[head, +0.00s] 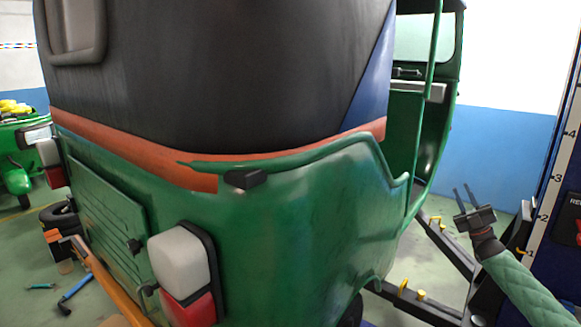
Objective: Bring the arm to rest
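A green rickshaw (300,225) with a black top fills the middle of the head view, seen from a rear corner. My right arm, in a green padded sleeve, comes in from the lower right. My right gripper (462,192) is right of the rickshaw, with its two thin dark fingers pointing up and apart. Nothing shows between them. It appears clear of the rickshaw body. My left gripper and arm are not in view.
A blue lift post (558,190) with number marks stands at the right edge. Dark lift arms (445,250) with yellow pads reach low under the rickshaw. A blue-handled tool (75,292) lies on the floor at lower left. Another green vehicle (18,180) stands at far left.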

